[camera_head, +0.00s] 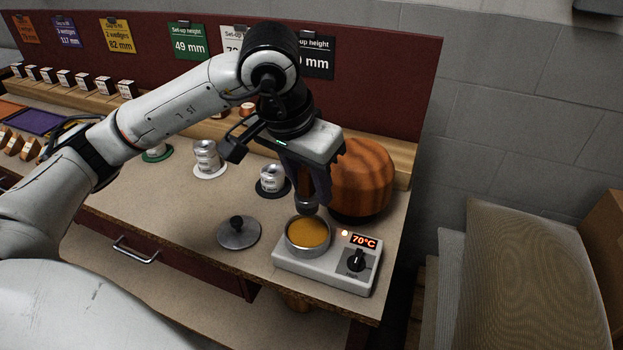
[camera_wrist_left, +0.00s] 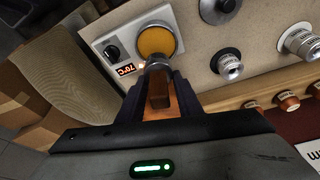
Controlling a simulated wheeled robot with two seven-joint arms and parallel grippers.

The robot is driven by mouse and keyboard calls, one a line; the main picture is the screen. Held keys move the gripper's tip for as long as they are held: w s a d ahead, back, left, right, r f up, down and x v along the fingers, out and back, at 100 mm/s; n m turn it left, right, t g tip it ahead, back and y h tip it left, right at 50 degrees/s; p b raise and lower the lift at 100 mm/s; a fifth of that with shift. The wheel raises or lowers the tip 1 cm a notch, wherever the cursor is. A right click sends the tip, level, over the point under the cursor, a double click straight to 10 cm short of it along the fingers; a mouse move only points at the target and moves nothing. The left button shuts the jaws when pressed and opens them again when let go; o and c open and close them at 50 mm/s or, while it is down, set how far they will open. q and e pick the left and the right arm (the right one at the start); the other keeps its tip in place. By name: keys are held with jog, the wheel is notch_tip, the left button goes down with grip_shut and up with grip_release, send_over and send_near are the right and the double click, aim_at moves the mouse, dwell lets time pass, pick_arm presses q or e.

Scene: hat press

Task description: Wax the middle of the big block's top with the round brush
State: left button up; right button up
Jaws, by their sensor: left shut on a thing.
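My left gripper (camera_head: 308,182) is shut on the round brush (camera_head: 306,206), which points down. The brush's wooden handle is between the fingers and its metal collar shows below them. It also shows in the left wrist view (camera_wrist_left: 157,66). The brush head is at the back rim of the round pot of amber wax (camera_head: 308,233); I cannot tell whether its hidden bristles touch the wax. The big block (camera_head: 366,178), rounded striped wood, stands right behind the gripper, partly hidden by it. The middle of its top is hard to see. My right gripper is not in view.
The wax pot sits in a white heater (camera_head: 327,272) reading 70°C, near the bench's front right corner. A grey lid with a black knob (camera_head: 239,233) lies left of it. Metal canisters (camera_head: 271,178) on round mats stand behind. A red back panel (camera_head: 395,90) bounds the bench.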

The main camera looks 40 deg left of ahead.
aim_at(311, 204)
pick_arm(q)
jog(key=shift+f+b, duration=0.45)
jog(key=shift+f, duration=0.4)
notch_tip(311, 204, down, 3)
jog(key=shift+r+b, duration=0.15)
jog(key=shift+b, duration=0.75)
jog(key=shift+f+b, duration=0.35)
jog(key=shift+f, duration=0.3)
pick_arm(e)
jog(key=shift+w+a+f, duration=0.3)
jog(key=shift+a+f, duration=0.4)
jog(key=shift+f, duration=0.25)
pick_arm(q)
jog(key=shift+f+b, duration=0.45)
jog(key=shift+b, duration=0.05)
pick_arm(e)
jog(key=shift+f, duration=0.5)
pick_arm(q)
jog(key=shift+f+b, duration=0.15)
jog(key=shift+b, duration=0.15)
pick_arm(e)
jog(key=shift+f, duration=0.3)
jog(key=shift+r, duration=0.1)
pick_arm(q)
jog(key=shift+r+p, duration=2.2)
jog(key=shift+r, duration=1.4)
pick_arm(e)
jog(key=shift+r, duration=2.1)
pick_arm(q)
jog(key=shift+d, duration=0.1)
